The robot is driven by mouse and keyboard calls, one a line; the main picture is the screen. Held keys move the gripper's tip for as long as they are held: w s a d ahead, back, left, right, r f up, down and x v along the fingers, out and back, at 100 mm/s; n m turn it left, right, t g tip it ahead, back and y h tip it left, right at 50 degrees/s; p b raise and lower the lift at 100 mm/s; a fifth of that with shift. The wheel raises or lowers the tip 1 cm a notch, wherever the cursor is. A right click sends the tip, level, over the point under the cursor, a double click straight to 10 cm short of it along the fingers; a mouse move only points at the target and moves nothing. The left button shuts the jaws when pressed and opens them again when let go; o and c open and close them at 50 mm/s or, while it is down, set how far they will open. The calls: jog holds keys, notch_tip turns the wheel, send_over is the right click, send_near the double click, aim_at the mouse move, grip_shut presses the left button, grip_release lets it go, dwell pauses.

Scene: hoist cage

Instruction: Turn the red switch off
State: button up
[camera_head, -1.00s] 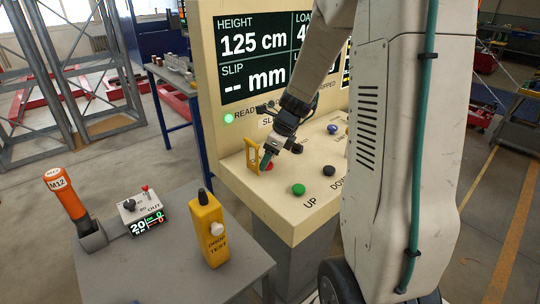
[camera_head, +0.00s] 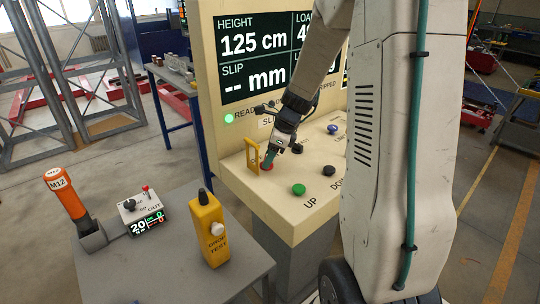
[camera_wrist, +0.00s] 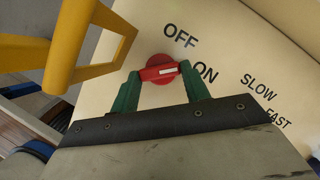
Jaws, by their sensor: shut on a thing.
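The red switch (camera_wrist: 152,73) is a round knob with a raised bar on the cream console. The white mark on its bar points toward the printed ON label (camera_wrist: 206,72); the OFF label (camera_wrist: 180,36) is above it. My gripper (camera_wrist: 160,82) has its green fingers on both ends of the bar and is shut on it. In the head view the red switch (camera_head: 267,167) is partly hidden under my gripper (camera_head: 269,159).
A yellow guard (camera_head: 253,155) stands upright just left of the switch, close to my fingers. Green (camera_head: 299,189) and black (camera_head: 329,170) buttons lie to the right. A side table holds a yellow tester (camera_head: 208,228) and an orange-handled tool (camera_head: 66,194).

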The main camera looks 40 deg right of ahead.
jog(key=n, duration=0.2)
jog(key=n+g, duration=0.1)
jog(key=n+g+y, duration=0.1)
jog(key=n, duration=0.1)
jog(key=shift+w+d+n, duration=0.2)
jog(key=shift+w+n, duration=0.1)
jog(key=shift+w+n+g, duration=0.15)
jog(key=shift+n+g, duration=0.65)
jog(key=shift+n, duration=1.2)
jog(key=o, duration=1)
jog(key=v, duration=0.8)
jog(key=shift+f, duration=0.1)
